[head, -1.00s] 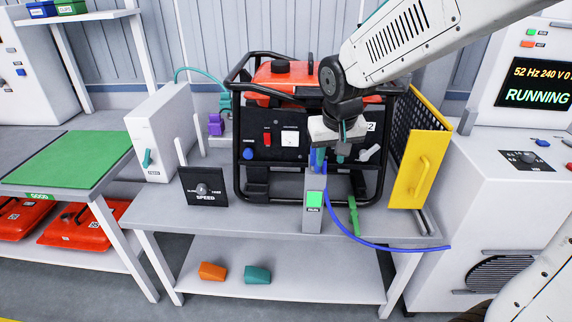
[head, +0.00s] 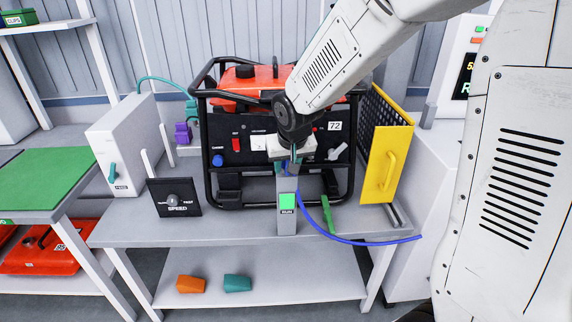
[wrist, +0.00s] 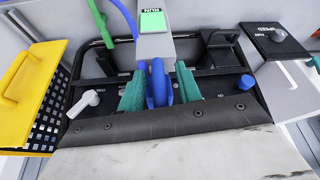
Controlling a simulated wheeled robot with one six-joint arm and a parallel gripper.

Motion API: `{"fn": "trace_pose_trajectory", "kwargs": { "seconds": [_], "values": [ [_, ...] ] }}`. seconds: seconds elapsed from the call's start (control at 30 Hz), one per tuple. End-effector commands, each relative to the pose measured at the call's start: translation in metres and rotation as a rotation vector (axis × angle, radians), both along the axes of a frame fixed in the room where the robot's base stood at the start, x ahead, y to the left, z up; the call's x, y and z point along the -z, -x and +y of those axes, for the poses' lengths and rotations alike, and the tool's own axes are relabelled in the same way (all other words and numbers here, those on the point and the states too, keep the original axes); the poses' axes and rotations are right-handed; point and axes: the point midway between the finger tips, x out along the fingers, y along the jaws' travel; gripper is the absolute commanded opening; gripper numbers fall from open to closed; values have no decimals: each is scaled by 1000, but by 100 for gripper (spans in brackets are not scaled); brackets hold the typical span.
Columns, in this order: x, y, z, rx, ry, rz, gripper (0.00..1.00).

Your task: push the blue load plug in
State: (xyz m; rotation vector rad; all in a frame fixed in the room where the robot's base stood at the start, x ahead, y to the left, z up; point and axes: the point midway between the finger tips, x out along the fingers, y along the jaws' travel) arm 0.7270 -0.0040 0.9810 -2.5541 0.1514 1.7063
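The blue load plug (wrist: 158,85) is between the teal fingers of my gripper (wrist: 160,88) in the wrist view, and the fingers appear shut on it. In the head view my gripper (head: 290,166) is at the top of a grey post (head: 287,216) with a green lit RUN panel, in front of the generator (head: 270,75). Only a little of the plug shows there. Its blue cable (head: 345,236) loops down across the bench to the right. The gripper hides part of the generator's front panel, and I cannot see which socket takes the plug.
A yellow perforated guard (head: 384,165) stands open to the right of the generator. A black SPEED dial box (head: 173,197) and a white cabinet (head: 128,140) stand at left. A green lever (head: 327,214) is beside the post. Orange (head: 190,284) and teal (head: 237,283) blocks lie on the lower shelf.

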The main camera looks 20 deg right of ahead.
Motion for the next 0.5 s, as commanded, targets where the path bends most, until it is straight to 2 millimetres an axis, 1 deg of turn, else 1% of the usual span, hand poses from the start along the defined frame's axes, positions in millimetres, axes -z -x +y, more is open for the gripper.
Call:
{"fn": "trace_pose_trajectory", "kwargs": {
  "seconds": [0.1,0.13,0.23,0.4,0.47,0.5],
  "values": [
    [0,0,1,-1,0,0,34],
    [0,0,1,-1,0,0,29],
    [0,0,1,-1,-1,0,1],
    [-1,0,2,-2,0,0,0],
    [0,-5,1,-2,0,0,0],
    [-1,-10,-1,-2,0,0,0]
  ]
}}
